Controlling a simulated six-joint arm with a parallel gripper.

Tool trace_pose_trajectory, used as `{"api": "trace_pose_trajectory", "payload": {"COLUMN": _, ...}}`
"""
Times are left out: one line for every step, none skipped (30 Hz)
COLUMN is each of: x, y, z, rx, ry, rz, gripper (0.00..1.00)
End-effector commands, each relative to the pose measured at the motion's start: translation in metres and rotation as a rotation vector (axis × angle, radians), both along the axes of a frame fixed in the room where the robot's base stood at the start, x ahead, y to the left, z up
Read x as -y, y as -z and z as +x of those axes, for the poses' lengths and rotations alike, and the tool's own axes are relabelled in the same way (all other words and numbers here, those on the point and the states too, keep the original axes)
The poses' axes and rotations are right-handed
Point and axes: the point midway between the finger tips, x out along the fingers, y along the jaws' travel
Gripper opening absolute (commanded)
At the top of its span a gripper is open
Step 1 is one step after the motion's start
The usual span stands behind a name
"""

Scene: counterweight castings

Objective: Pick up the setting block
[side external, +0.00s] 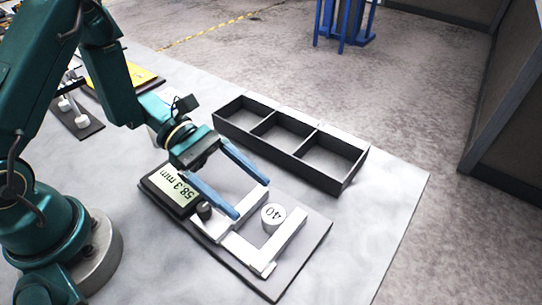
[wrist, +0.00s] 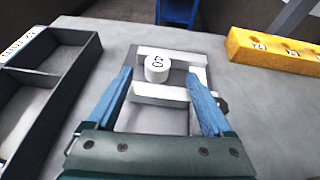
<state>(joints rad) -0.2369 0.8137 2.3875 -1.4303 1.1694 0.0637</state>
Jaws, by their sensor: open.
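The setting block, a short white cylinder (side external: 273,216) with "40" on top, stands upright between the pale jaws of a measuring gauge (side external: 285,241). The block also shows in the wrist view (wrist: 157,68), just beyond and between my fingertips. The gauge's display (side external: 174,186) reads 58.3 mm, and its base plate is dark. My gripper (side external: 252,199) has long blue fingers, spread wide and empty. It hangs over the gauge on the display side of the block. I cannot tell whether the block touches a jaw.
A black tray (side external: 254,146) with three compartments lies beyond the gauge; those I can see into look empty. In the wrist view, a yellow rack (wrist: 270,51) with labels stands at the right. The grey table is clear near its right corner.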

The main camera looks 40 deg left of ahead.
Motion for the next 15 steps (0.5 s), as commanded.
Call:
{"api": "trace_pose_trajectory", "payload": {"x": 0.002, "y": 0.001, "z": 0.000, "rx": 0.000, "ry": 0.001, "rz": 0.000, "gripper": 0.85}}
{"api": "trace_pose_trajectory", "payload": {"x": 0.003, "y": 0.002, "z": 0.000, "rx": -0.001, "ry": 0.001, "rz": 0.000, "gripper": 0.85}}
{"api": "trace_pose_trajectory", "payload": {"x": 0.005, "y": 0.003, "z": 0.000, "rx": -0.001, "ry": 0.002, "rz": 0.000, "gripper": 0.85}}
{"api": "trace_pose_trajectory", "payload": {"x": 0.007, "y": 0.004, "z": 0.000, "rx": -0.002, "ry": 0.004, "rz": 0.000, "gripper": 0.85}}
{"api": "trace_pose_trajectory", "payload": {"x": 0.010, "y": 0.006, "z": 0.001, "rx": -0.002, "ry": 0.003, "rz": 0.000, "gripper": 0.85}}
{"api": "trace_pose_trajectory", "payload": {"x": 0.014, "y": 0.009, "z": 0.001, "rx": -0.004, "ry": 0.005, "rz": 0.000, "gripper": 0.85}}
{"api": "trace_pose_trajectory", "payload": {"x": 0.018, "y": 0.011, "z": 0.002, "rx": -0.004, "ry": 0.006, "rz": 0.000, "gripper": 0.85}}
{"api": "trace_pose_trajectory", "payload": {"x": 0.021, "y": 0.013, "z": 0.003, "rx": -0.002, "ry": 0.006, "rz": 0.000, "gripper": 0.85}}
{"api": "trace_pose_trajectory", "payload": {"x": 0.026, "y": 0.016, "z": 0.003, "rx": -0.004, "ry": 0.006, "rz": 0.000, "gripper": 0.85}}
{"api": "trace_pose_trajectory", "payload": {"x": 0.030, "y": 0.018, "z": 0.004, "rx": -0.003, "ry": 0.006, "rz": 0.001, "gripper": 0.85}}
{"api": "trace_pose_trajectory", "payload": {"x": 0.033, "y": 0.019, "z": 0.005, "rx": -0.002, "ry": 0.006, "rz": 0.000, "gripper": 0.85}}
{"api": "trace_pose_trajectory", "payload": {"x": 0.037, "y": 0.021, "z": 0.005, "rx": -0.002, "ry": 0.006, "rz": 0.001, "gripper": 0.85}}
{"api": "trace_pose_trajectory", "payload": {"x": 0.039, "y": 0.022, "z": 0.005, "rx": -0.002, "ry": 0.006, "rz": 0.001, "gripper": 0.85}}
{"api": "trace_pose_trajectory", "payload": {"x": 0.041, "y": 0.023, "z": 0.005, "rx": -0.002, "ry": 0.005, "rz": 0.001, "gripper": 0.85}}
{"api": "trace_pose_trajectory", "payload": {"x": 0.044, "y": 0.024, "z": 0.006, "rx": -0.001, "ry": 0.004, "rz": 0.001, "gripper": 0.85}}
